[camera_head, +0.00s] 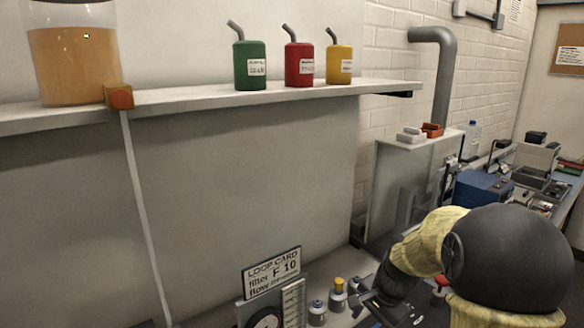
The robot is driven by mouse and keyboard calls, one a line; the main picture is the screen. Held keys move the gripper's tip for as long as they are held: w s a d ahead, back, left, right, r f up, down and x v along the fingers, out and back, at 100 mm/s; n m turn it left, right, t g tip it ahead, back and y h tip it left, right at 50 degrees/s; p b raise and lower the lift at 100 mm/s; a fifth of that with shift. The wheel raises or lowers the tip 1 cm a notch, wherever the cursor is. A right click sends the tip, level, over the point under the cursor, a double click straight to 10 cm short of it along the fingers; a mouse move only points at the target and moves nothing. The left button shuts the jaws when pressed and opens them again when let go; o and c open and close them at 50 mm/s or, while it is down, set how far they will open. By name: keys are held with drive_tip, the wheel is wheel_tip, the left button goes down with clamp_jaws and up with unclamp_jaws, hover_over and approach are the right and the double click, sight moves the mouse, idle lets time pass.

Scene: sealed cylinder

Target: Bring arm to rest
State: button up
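My arm shows at the lower right, with a large dark joint and pale yellow fabric-like sleeves. It bends down to the left, toward a lower ledge. My gripper (402,312) is at the bottom edge of the view, dark and partly cut off. Its fingertips are not clear, so I cannot tell whether it is open or shut or holds something. It is close to several small capped containers (338,297) on the ledge, just right of them.
A shelf (190,97) above holds a jar of orange liquid (75,60) and green (249,66), red (299,65) and yellow (339,66) bottles. A grey pipe (443,80) and a cluttered bench with a blue box (482,188) are at right.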

drive_tip(key=s+a+f+n+h, duration=0.1)
drive_tip(key=s+a+n+h, duration=0.1)
drive_tip(key=s+n, duration=0.8)
drive_tip(key=s, duration=0.5)
drive_tip(key=shift+a+n, duration=0.15)
drive_tip(key=shift+n, duration=0.15)
idle(1.6)
